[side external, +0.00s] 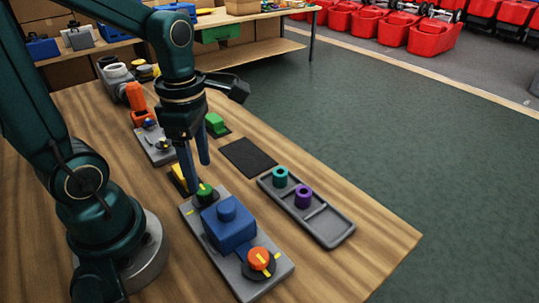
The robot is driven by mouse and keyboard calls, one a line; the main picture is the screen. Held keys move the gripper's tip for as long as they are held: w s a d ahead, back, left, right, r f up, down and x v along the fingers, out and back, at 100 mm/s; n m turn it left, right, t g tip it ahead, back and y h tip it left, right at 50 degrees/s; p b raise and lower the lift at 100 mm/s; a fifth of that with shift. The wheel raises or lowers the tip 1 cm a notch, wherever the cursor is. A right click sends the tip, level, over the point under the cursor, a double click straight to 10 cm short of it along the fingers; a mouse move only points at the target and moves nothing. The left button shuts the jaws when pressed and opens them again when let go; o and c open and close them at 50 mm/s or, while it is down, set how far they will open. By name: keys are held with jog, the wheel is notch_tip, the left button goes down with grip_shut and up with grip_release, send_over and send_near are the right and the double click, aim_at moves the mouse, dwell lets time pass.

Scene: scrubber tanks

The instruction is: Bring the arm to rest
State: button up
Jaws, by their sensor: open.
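My gripper (197,167) points down over the wooden table, with its two dark blue fingers apart and nothing seen between them. Its fingertips are above and behind the green knob (205,192), close to it in the picture. I cannot tell whether they touch it. The knob has a yellow mark and sits on a grey plate (188,215). On the same plate are a blue block (229,232) with a round top and an orange knob (259,258) with a yellow mark.
A grey tray (335,229) holds a teal ring (280,176) and a purple ring (303,196). A black mat (248,157) lies behind it. A second grey plate (152,147), an orange part (136,97) and a green block (215,123) stand farther back. The table's right front is clear.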

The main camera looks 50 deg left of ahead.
jog(key=shift+w+d+r+t, duration=0.2)
jog(key=shift+d+r+t, duration=0.1)
jog(key=shift+r, duration=0.1)
jog(key=d+r+m+t, duration=0.2)
jog(key=m, duration=1.1)
jog(key=s+d+r+m+t, duration=0.1)
jog(key=r+m+t, duration=0.2)
jog(key=m, duration=1.1)
jog(key=shift+d+r, duration=0.25)
jog(key=shift+d, duration=0.15)
